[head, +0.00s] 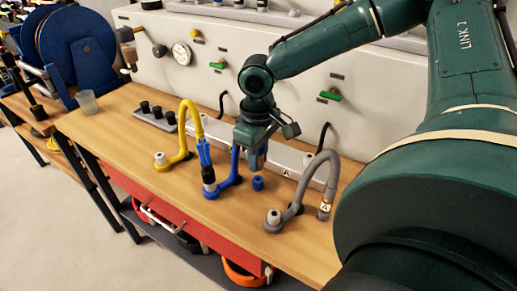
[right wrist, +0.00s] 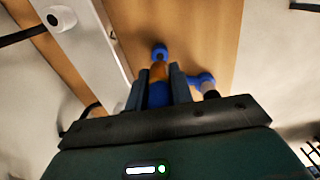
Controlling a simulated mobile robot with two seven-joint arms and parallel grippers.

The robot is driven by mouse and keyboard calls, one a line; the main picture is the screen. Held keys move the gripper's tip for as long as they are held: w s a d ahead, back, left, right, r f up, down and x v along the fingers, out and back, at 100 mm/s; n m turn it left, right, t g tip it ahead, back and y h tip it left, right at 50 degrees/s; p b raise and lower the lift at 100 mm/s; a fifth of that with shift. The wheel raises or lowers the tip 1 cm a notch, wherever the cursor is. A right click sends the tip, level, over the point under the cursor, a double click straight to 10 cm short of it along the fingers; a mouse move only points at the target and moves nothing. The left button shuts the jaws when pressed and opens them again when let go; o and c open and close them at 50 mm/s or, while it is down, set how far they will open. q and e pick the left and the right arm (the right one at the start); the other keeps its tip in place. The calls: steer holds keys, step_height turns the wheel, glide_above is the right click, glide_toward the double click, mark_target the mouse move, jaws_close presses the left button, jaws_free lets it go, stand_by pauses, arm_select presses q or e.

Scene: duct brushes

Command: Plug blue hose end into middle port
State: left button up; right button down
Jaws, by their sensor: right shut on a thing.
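My right gripper (head: 256,158) points down over the bench and is shut on the blue hose end (right wrist: 158,92). In the right wrist view the blue piece sits between the two fingers (right wrist: 161,84), with an orange-brown tip beyond them. The blue hose (head: 233,180) rises from its base on the bench to the gripper. A grey port rail (head: 287,158) labelled "A" lies behind the gripper; its pale fittings (right wrist: 62,18) show in the wrist view. The gripper hides part of the rail, and I cannot tell which port is the middle one. The held end appears apart from the rail. My left gripper is out of view.
A small blue round piece (head: 258,184) stands on the bench below the gripper. The yellow hose (head: 184,112) arches to the left, the grey hose (head: 315,165) to the right. A grey wall panel with valves and a gauge (head: 181,54) stands behind. The bench's left front is clear.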

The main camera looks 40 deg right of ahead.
steer(key=shift+r+p, duration=0.85)
steer(key=shift+r, duration=0.2)
